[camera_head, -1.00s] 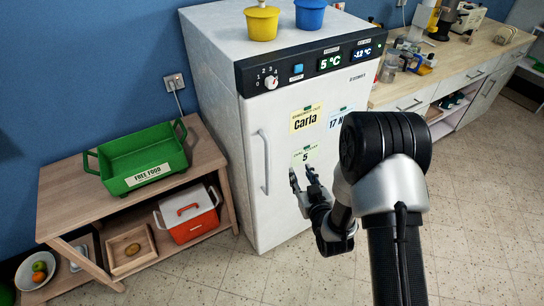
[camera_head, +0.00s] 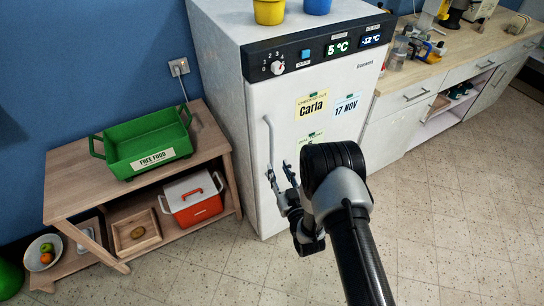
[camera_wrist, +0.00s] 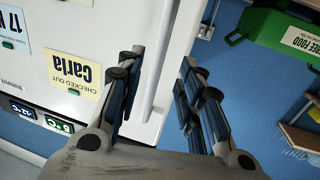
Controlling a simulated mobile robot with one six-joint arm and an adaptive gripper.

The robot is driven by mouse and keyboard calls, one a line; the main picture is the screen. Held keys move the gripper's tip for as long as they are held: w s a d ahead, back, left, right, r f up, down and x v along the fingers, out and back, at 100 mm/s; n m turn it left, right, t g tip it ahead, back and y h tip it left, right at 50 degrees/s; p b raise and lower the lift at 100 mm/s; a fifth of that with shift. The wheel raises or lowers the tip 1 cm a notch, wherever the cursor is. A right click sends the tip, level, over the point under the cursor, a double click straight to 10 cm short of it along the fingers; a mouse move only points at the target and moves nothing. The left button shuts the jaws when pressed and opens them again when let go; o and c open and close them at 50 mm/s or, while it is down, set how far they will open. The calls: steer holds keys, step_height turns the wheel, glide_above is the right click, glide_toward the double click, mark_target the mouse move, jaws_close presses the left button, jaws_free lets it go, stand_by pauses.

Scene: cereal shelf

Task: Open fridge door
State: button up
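The white fridge (camera_head: 283,100) stands with its door shut, a dark control panel along its top front. Its vertical bar handle (camera_head: 269,140) is on the left side of the door. My gripper (camera_head: 281,176) is in front of the door at the lower part of the handle. In the wrist view my gripper (camera_wrist: 158,92) is open, and the handle (camera_wrist: 158,65) shows between the two fingers. Whether any finger touches the handle cannot be told. My arm hides the lower right part of the door.
A wooden shelf table (camera_head: 75,190) left of the fridge bears a green crate (camera_head: 150,146), with a red cooler (camera_head: 194,200) below. A counter (camera_head: 415,75) stands to the right. A yellow pot (camera_head: 269,11) and a blue one are on the fridge. The floor in front is clear.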

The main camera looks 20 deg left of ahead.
mark_target(273, 156)
steer(key=b+x, duration=0.1)
steer(key=x, duration=0.7)
steer(key=shift+b, duration=0.3)
jaws_close()
stand_by(0.3)
